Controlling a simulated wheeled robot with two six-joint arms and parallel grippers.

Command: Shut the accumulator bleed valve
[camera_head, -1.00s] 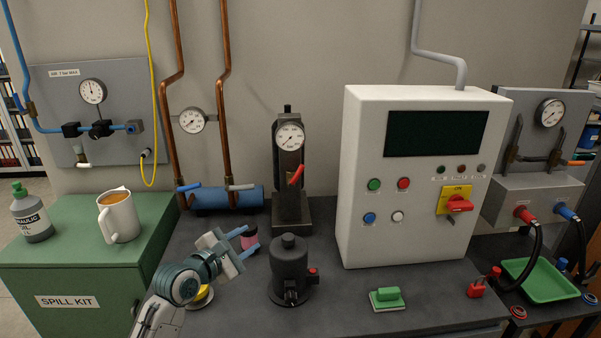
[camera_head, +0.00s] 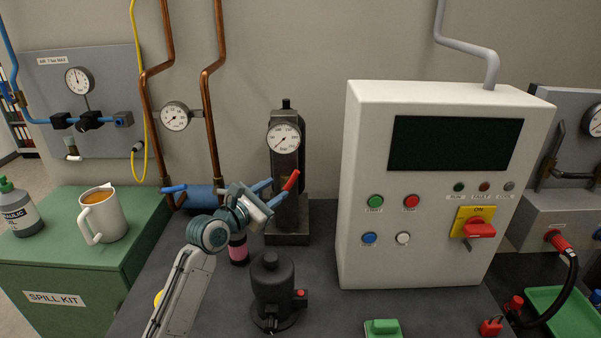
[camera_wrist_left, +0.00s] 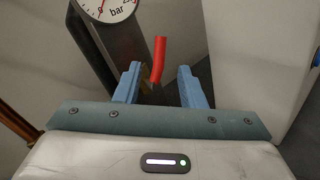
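The dark accumulator column (camera_head: 286,160) stands at the back of the bench with a round gauge (camera_head: 284,139) on its front. A red valve lever (camera_head: 291,180) sticks out below the gauge, tilted up to the right; I take it as the bleed valve's handle. In the left wrist view the lever (camera_wrist_left: 159,60) appears between and just past my blue fingertips. My left gripper (camera_head: 271,191) is open, close in front of the lever. I cannot tell whether it touches. The lever's base is partly hidden. My right gripper is not in view.
A black capped cylinder (camera_head: 272,288) stands on the bench nearer me, with a pink-banded item (camera_head: 238,250) beside it. The white control cabinet (camera_head: 365,262) is close on the right. A blue horizontal cylinder (camera_head: 200,197) lies at the left, under copper pipes (camera_head: 212,120).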

